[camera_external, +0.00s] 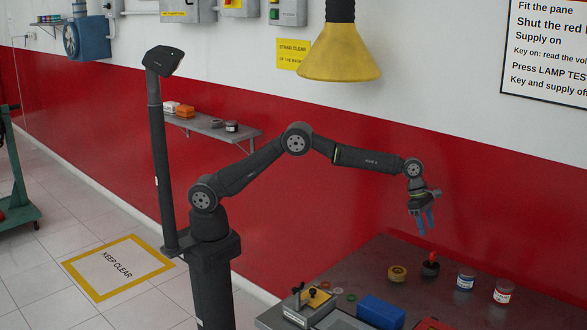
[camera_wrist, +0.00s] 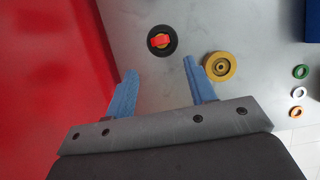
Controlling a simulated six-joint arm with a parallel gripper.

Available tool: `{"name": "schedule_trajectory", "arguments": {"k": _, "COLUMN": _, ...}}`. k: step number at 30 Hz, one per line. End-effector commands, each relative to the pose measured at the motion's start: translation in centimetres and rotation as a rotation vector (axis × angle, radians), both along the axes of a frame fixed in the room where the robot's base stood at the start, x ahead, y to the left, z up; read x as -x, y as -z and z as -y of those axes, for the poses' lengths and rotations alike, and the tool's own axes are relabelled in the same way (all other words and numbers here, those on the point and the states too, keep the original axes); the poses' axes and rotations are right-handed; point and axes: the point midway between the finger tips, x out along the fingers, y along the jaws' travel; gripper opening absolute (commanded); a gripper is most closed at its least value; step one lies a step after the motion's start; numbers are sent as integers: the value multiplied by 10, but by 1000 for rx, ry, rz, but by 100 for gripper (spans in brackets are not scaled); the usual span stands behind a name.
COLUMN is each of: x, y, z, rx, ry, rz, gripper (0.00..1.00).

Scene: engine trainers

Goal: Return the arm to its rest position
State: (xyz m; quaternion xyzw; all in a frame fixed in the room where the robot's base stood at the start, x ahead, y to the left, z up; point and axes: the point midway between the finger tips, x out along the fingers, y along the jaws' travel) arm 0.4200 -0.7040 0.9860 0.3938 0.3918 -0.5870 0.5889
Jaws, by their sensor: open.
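My gripper (camera_external: 424,218) with blue fingers hangs above the far part of the grey workbench (camera_external: 345,277), pointing down. In the wrist view my gripper (camera_wrist: 160,88) shows its two fingers spread apart with nothing between them. Below it on the bench are a dark round base with a red handle (camera_external: 431,264) and a yellow-brown ring-shaped piece (camera_external: 397,273). In the wrist view the red-handled piece (camera_wrist: 161,41) lies ahead of the fingers, and the yellow piece (camera_wrist: 219,66) lies just past the right finger. My gripper touches neither.
Two jars, one blue-labelled (camera_external: 465,280) and one red-labelled (camera_external: 502,292), stand at the right of the bench. A blue box (camera_external: 381,311), small coloured rings (camera_external: 324,285) and a yellow-topped device (camera_external: 310,304) sit nearer. A red wall (camera_external: 330,190) runs behind, with a shelf (camera_external: 215,128). A yellow lamp (camera_external: 339,53) hangs above.

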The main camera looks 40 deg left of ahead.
Motion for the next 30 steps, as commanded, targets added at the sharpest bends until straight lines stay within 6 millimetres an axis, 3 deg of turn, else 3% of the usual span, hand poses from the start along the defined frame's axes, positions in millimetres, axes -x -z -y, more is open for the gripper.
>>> {"name": "schedule_trajectory", "arguments": {"k": 5, "x": 0, "y": 17, "z": 6, "rx": -2, "ry": 1, "rz": -2, "gripper": 50}}
{"name": "schedule_trajectory", "arguments": {"k": 24, "x": 0, "y": 114, "z": 46, "rx": -1, "ry": 0, "rz": -1, "gripper": 50}}
{"name": "schedule_trajectory", "arguments": {"k": 30, "x": 0, "y": 95, "z": 46, "rx": 1, "ry": 1, "rz": 1, "gripper": 50}}
